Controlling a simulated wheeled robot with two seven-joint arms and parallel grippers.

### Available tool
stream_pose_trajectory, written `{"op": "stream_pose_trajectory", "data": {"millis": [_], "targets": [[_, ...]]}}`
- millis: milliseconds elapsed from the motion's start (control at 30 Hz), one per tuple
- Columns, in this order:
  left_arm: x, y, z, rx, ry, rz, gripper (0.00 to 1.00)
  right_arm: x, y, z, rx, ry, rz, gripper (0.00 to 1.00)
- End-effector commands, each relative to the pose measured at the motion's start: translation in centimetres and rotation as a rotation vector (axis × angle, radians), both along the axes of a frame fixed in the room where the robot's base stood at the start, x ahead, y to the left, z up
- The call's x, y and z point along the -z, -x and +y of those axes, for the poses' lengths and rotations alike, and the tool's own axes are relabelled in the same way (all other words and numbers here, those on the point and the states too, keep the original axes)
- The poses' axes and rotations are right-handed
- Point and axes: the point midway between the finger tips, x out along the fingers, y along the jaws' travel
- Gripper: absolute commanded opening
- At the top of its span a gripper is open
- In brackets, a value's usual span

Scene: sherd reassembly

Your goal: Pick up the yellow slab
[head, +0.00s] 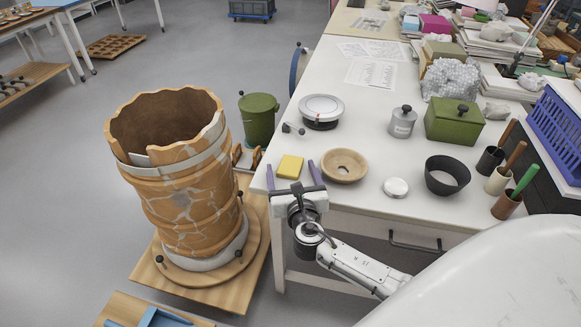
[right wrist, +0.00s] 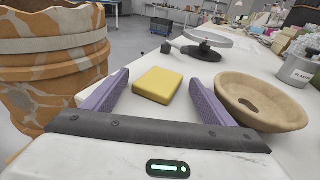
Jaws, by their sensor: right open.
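The yellow slab (head: 290,166) lies flat on the white table (head: 350,212) near its left corner. It also shows in the right wrist view (right wrist: 158,85), between and a little beyond the finger line. My right gripper (head: 293,172) is open, its two purple fingers on either side of the slab's near end. In the right wrist view the open fingers (right wrist: 155,102) flank the slab with gaps on both sides. The slab is not held. My left gripper is not in view.
A wooden ring-shaped bowl (head: 345,165) sits close to the right finger. A large cracked vessel (head: 185,200) stands left of the table on a wooden base.

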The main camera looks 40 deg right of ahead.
Motion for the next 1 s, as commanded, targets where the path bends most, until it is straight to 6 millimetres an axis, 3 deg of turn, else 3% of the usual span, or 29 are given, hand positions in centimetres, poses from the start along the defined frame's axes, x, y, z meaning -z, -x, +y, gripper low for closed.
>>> {"op": "stream_pose_trajectory", "data": {"millis": [100, 400, 433, 767, 1000], "targets": [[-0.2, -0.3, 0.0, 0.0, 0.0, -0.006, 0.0, 0.0, 0.0, 0.0, 0.0, 0.0, 0.0, 0.76], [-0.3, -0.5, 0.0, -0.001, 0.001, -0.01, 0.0, 0.0, 0.1, 0.0, 0.0, 0.0, 0.001, 0.26], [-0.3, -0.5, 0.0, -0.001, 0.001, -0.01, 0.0, 0.0, 0.1, 0.0, 0.0, 0.0, 0.001, 0.24], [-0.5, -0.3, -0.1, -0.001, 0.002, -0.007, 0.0, -0.5, 0.1, 0.0, -0.001, -0.001, -0.001, 0.24], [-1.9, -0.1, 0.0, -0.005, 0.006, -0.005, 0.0, -4.9, 0.0, 0.0, -0.001, 0.0, -0.005, 0.24]]}}
